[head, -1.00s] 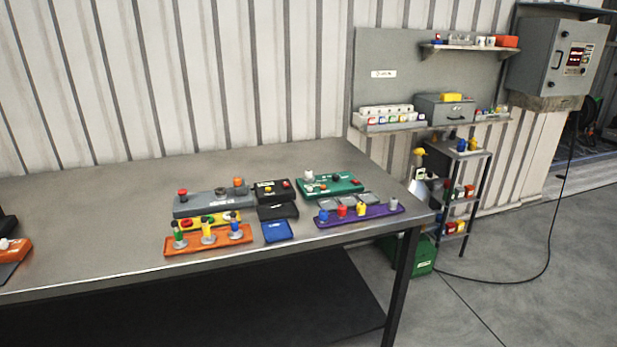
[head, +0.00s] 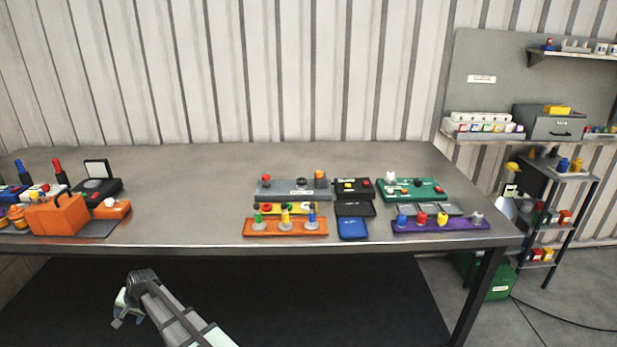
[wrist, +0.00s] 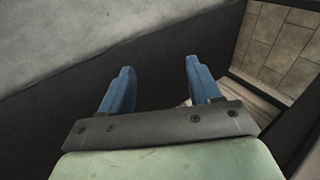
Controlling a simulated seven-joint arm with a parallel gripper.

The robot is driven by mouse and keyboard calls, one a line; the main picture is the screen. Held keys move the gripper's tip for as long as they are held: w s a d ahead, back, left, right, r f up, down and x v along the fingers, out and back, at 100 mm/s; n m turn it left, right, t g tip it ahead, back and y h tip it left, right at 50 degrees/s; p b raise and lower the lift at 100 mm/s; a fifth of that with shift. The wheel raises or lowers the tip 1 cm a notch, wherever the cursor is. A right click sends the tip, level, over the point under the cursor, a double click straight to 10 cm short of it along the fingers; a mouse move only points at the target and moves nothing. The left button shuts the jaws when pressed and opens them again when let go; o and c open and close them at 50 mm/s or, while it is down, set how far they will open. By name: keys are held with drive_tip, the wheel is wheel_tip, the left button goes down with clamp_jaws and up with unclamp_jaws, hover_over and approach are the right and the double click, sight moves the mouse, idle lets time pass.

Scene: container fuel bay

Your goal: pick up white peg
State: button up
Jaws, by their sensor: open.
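A purple rack (head: 440,226) lies at the right front of the table and holds a row of small pegs: blue, red, yellow and a pale grey-white peg (head: 477,218) at its right end. A white knob-like piece (head: 390,178) stands on the green board (head: 425,196) behind it; I cannot tell whether that is a peg. My gripper (head: 122,310) is below and in front of the table edge, far to the left of the rack. In the wrist view its two blue fingers (wrist: 158,78) are apart with nothing between them.
Orange, yellow and grey boards (head: 285,232) with knobs stand left of a blue box (head: 352,229). An orange toolbox (head: 58,214) and bottles stand at the far left. The table (head: 190,200) is clear between these groups. Its front edge lies above my gripper.

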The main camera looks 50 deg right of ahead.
drive_tip(key=w+r+m+t, duration=0.1)
drive_tip(key=w+r, duration=0.3)
drive_tip(key=r, duration=0.4)
drive_tip(key=w+a+r+m+t+y, duration=0.1)
drive_tip(key=w+r+t, duration=0.1)
drive_tip(key=w+r, duration=0.35)
drive_tip(key=w+r+m+t, duration=0.1)
drive_tip(key=w+r, duration=0.2)
drive_tip(key=r, duration=0.6)
drive_tip(key=w+d+r+t, duration=0.1)
drive_tip(key=w+d+r, duration=0.2)
drive_tip(key=d+r, duration=0.45)
drive_tip(key=s+d+r+m+g+h, duration=0.15)
drive_tip(key=s+d, duration=0.25)
drive_tip(key=d, duration=1.2)
drive_tip(key=s+d+g+h, duration=0.1)
drive_tip(key=s+d+h, duration=0.2)
drive_tip(key=d, duration=1.2)
drive_tip(key=s+d+r+m+g+h, duration=0.15)
drive_tip(key=s+d, duration=0.25)
drive_tip(key=d, duration=1.2)
drive_tip(key=m+g+h, duration=0.3)
drive_tip(key=g, duration=0.3)
approach(390, 173)
drive_tip(key=x, duration=0.4)
drive_tip(key=shift+d+f, duration=0.15)
drive_tip(key=shift+f, duration=0.05)
drive_tip(key=shift+x, duration=2.7)
drive_tip(key=shift+r, duration=0.1)
clamp_jaws()
